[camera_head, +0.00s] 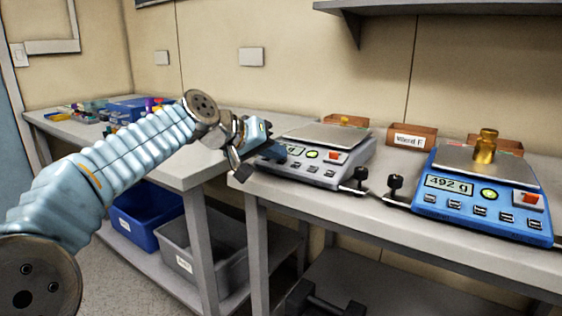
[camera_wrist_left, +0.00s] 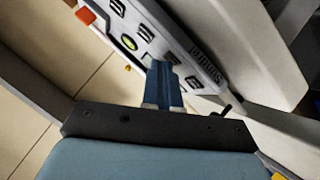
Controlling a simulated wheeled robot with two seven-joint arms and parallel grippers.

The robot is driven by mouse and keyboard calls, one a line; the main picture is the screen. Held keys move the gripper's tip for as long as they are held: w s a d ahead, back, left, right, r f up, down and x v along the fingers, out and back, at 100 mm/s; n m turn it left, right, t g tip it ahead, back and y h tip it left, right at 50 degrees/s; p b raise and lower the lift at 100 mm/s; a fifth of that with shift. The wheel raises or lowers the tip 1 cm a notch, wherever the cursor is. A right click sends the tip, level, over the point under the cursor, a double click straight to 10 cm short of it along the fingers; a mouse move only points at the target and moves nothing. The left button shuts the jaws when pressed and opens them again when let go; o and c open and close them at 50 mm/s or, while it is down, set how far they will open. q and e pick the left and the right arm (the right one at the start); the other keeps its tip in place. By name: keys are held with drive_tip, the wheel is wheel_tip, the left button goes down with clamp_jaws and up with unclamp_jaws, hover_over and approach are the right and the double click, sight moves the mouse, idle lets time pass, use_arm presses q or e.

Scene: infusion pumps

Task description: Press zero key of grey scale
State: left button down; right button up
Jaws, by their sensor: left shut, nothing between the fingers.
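The grey scale (camera_head: 322,155) stands on the bench in the head view, with an empty pan (camera_head: 327,135) on top and a row of keys along its front. My left gripper (camera_head: 277,152) is shut and empty, its blue fingertips at the left part of the scale's front panel and hiding some of it. In the left wrist view the shut fingertips (camera_wrist_left: 162,68) lie over the key panel (camera_wrist_left: 150,35), close to the dark keys and the green round button (camera_wrist_left: 129,42). I cannot tell whether they touch a key. My right gripper is in neither view.
A blue scale (camera_head: 485,195) reading 492 g, with a brass weight (camera_head: 485,146), stands to the right. Two black knobs (camera_head: 395,183) stand between the scales. Small cardboard boxes (camera_head: 412,136) line the wall. A blue bin (camera_head: 148,212) and a grey bin (camera_head: 205,245) sit below.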

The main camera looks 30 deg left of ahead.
use_arm(q)
drive_tip(key=shift+r, duration=0.1)
drive_tip(key=shift+s+r+p, duration=0.2)
drive_tip(key=shift+r+p, duration=0.3)
drive_tip(key=shift+r, duration=0.1)
drive_tip(key=r+p, duration=0.2)
drive_tip(key=s+r+p, duration=0.1)
drive_tip(key=r, duration=0.2)
drive_tip(key=shift+s+a+p, duration=0.1)
drive_tip(key=shift+s+p, duration=0.05)
drive_tip(key=shift+p, duration=0.2)
drive_tip(key=shift+f, duration=0.1)
idle(0.5)
